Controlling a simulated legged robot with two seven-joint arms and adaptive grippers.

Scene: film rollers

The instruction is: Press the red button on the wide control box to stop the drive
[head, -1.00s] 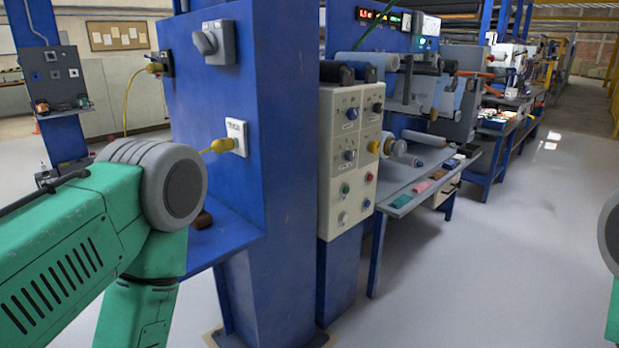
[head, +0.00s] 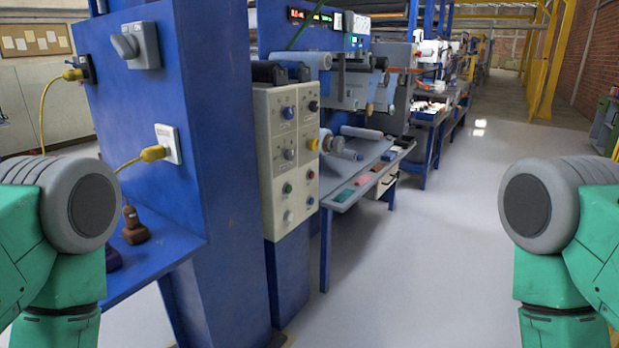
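A beige control box (head: 264,169) with knobs and buttons stands on a blue post near the middle of the head view. Its front carries two panels side by side. Nothing touches the box. My two green arms show at the left and right edges, well apart from the box. Both grippers are out of view.
A blue column (head: 205,130) with a rotary switch (head: 136,46) and a yellow-plugged socket (head: 169,145) stands left of the box. A blue shelf (head: 165,255) juts from it. A work table (head: 345,197) lies right of the box. The grey floor (head: 420,260) is free in front and right.

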